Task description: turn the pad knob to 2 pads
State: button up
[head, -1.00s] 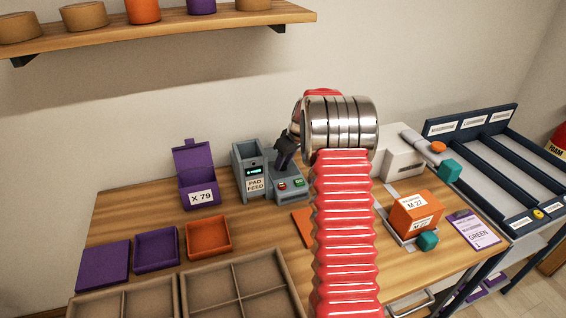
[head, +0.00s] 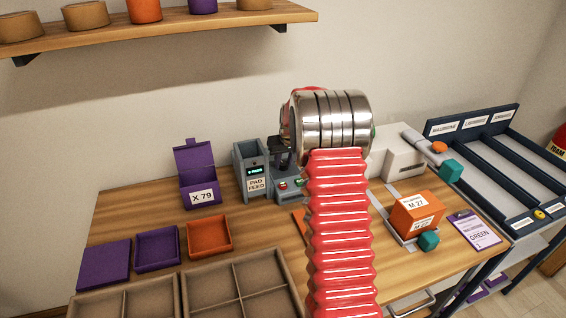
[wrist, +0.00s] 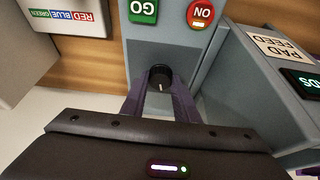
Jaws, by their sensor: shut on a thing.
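The pad feed machine (head: 248,185) is grey and stands at the back of the table, with a small lit display whose digits are too small to read. In the wrist view the black pad knob (wrist: 160,76) sits on the grey panel, with a pale pointer mark on its face. My gripper (wrist: 160,90) is shut on the knob, with a dark finger on each side. In the head view my gripper (head: 284,160) is over the machine's low panel, partly hidden by my arm. The knob is hidden there.
The green GO button (wrist: 143,10) and red ON button (wrist: 201,13) are close beyond the knob. The display housing (wrist: 275,75) rises on the right in the wrist view. A purple box (head: 198,185) stands left of the machine.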

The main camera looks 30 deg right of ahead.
dwell(0.4)
jog(key=o, duration=1.1)
jog(key=shift+c, duration=0.2)
jog(key=shift+r, duration=0.1)
jog(key=v, duration=1.3)
jog(key=shift+s+r, duration=0.2)
jog(key=shift+a, duration=0.1)
